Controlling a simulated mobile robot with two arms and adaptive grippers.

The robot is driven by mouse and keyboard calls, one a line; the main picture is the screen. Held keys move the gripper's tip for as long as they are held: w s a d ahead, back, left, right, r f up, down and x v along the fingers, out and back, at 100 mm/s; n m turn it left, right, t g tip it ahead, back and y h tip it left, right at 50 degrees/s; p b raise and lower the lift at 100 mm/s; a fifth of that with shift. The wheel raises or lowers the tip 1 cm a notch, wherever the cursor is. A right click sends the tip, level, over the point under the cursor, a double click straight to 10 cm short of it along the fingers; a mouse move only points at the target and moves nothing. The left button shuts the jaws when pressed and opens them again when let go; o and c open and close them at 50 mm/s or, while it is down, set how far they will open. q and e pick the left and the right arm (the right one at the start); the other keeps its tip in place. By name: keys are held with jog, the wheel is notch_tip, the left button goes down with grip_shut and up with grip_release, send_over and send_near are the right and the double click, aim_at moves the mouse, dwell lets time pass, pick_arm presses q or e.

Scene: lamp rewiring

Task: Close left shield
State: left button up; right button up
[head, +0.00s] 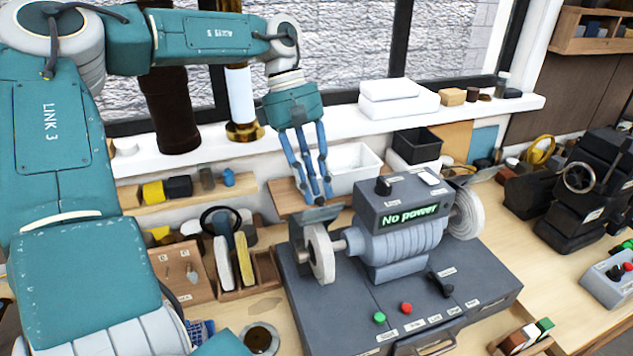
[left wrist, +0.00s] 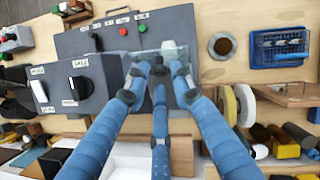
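The bench grinder (head: 400,240) stands on a dark grey base, with "No power" on its display. The left shield (head: 308,217), a tinted see-through plate, sits raised above the left wheel (head: 320,254). In the left wrist view the shield (left wrist: 160,54) lies just beyond my fingertips. My left gripper (head: 318,198) points down with its three blue fingers at the shield's rear edge. In the left wrist view its fingertips (left wrist: 160,76) are close together around or just over that edge; I cannot tell whether they touch or grip it. My right gripper is not in view.
The right wheel (head: 467,214) has its own shield (head: 478,177). A white bin (head: 352,168) and a black bin (head: 416,147) stand behind the grinder. A wooden tool holder (head: 182,272) and a round cup (head: 260,339) are on the left.

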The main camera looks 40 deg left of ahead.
pick_arm(q)
jog(key=shift+s+d+f, duration=0.1)
jog(key=shift+d+f, duration=0.15)
jog(key=shift+f, duration=0.15)
grip_shut()
